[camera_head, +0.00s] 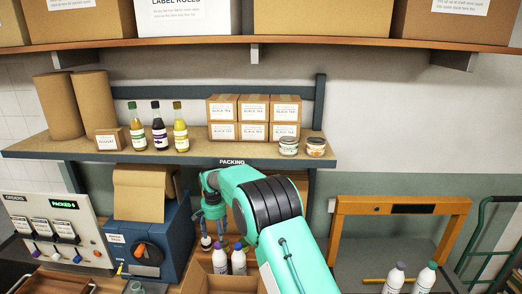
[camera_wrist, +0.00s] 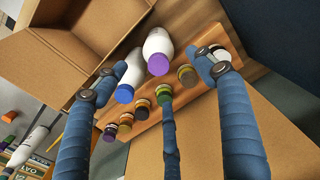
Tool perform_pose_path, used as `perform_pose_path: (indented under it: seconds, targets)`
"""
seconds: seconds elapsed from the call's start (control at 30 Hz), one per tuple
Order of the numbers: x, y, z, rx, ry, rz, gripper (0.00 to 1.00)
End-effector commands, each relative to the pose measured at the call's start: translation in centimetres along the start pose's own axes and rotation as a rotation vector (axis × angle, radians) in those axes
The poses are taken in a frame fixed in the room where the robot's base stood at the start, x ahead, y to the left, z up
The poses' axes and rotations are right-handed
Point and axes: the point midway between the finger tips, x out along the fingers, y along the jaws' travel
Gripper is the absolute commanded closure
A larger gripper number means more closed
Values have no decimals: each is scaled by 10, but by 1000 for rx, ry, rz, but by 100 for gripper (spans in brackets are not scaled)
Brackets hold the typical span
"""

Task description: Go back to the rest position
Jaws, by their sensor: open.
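My gripper (camera_wrist: 155,85) is open in the wrist view, with its blue padded fingers spread apart and nothing held between them. Below it are a white bottle with a purple cap (camera_wrist: 158,48) and one with a blue cap (camera_wrist: 131,73). Several small dark-capped jars stand on a wooden board (camera_wrist: 196,108). In the head view my gripper (camera_head: 211,215) points down under the packing shelf (camera_head: 190,155), and my teal arm hides part of the bench. The two white bottles (camera_head: 220,260) show below it, behind an open carton.
The open carton (camera_head: 212,280) shows at left in the wrist view (camera_wrist: 70,60). A blue machine (camera_head: 150,245) stands left of my gripper. The shelf above holds sauce bottles (camera_head: 159,128), black tea boxes (camera_head: 254,118) and jars (camera_head: 315,147). An orange frame (camera_head: 400,205) stands right.

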Motion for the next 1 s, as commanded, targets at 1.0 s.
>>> perform_pose_path:
  seconds: [1.0]
  targets:
    - [-186,143,54,-10,136,-48,30]
